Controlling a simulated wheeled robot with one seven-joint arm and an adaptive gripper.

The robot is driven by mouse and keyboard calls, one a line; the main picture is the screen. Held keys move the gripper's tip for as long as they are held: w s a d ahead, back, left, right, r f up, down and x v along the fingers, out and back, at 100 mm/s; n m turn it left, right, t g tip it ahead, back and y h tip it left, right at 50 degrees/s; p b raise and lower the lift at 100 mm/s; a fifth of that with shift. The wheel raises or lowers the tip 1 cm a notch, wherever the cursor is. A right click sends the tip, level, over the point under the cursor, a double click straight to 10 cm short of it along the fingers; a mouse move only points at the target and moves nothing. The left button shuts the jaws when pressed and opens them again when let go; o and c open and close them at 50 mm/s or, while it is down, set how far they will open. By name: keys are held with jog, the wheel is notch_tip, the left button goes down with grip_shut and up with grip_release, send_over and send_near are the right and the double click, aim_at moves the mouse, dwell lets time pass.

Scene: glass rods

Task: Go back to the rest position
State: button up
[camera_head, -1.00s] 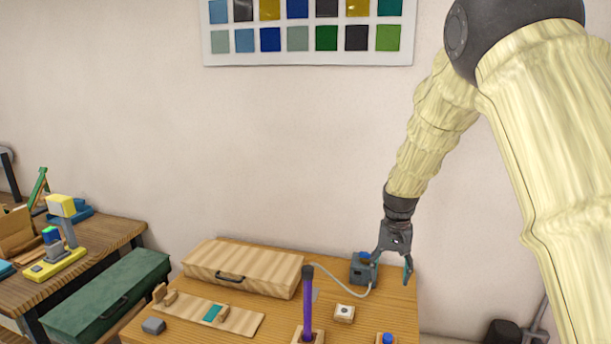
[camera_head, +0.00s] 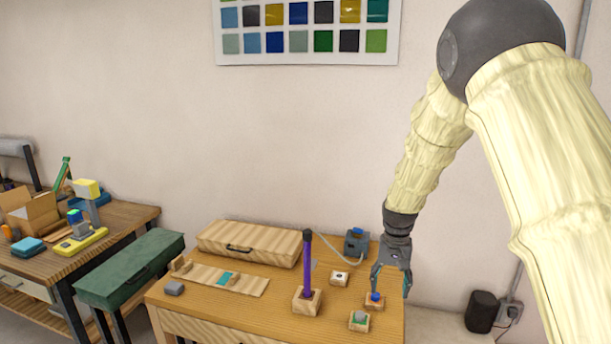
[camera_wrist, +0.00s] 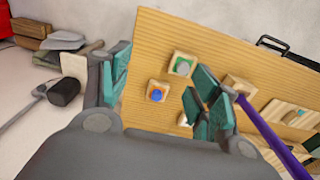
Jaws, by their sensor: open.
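My gripper (camera_head: 391,280) is open and empty above the right part of the wooden table (camera_head: 195,290). In the head view it overlaps a small wooden block with a blue top (camera_head: 375,300). In the wrist view the open fingers (camera_wrist: 160,95) stand apart, and the blue-topped block (camera_wrist: 157,92) shows between them on the table. A purple rod with a dark top (camera_head: 308,262) stands upright in a wooden block (camera_head: 307,302), left of my gripper. In the wrist view the purple rod (camera_wrist: 272,140) passes close beside the right finger; I cannot tell whether they touch.
A block with a green and grey top (camera_head: 359,321) and a white-topped block (camera_head: 339,278) stand nearby. A blue-grey device (camera_head: 356,242) with a cable is behind. A wooden case (camera_head: 250,243) and a slatted board (camera_head: 210,279) lie left. A green bench (camera_head: 130,270) stands beside the table.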

jog(key=s+f+b, duration=0.1)
jog(key=s+f, duration=0.6)
jog(key=f, duration=0.3)
jog(key=s+d+f+n, duration=0.1)
jog(key=s+f, duration=0.5)
jog(key=f, duration=0.3)
jog(key=s+f+b, duration=0.1)
jog(key=s+f, duration=0.6)
jog(key=f, duration=0.3)
jog(key=s+f+n, duration=0.1)
jog(key=s+f, duration=0.3)
jog(key=s, duration=0.9)
jog(key=s+a+f+b, duration=0.1)
jog(key=s+f, duration=0.4)
jog(key=s, duration=0.9)
jog(key=shift+n, duration=0.4)
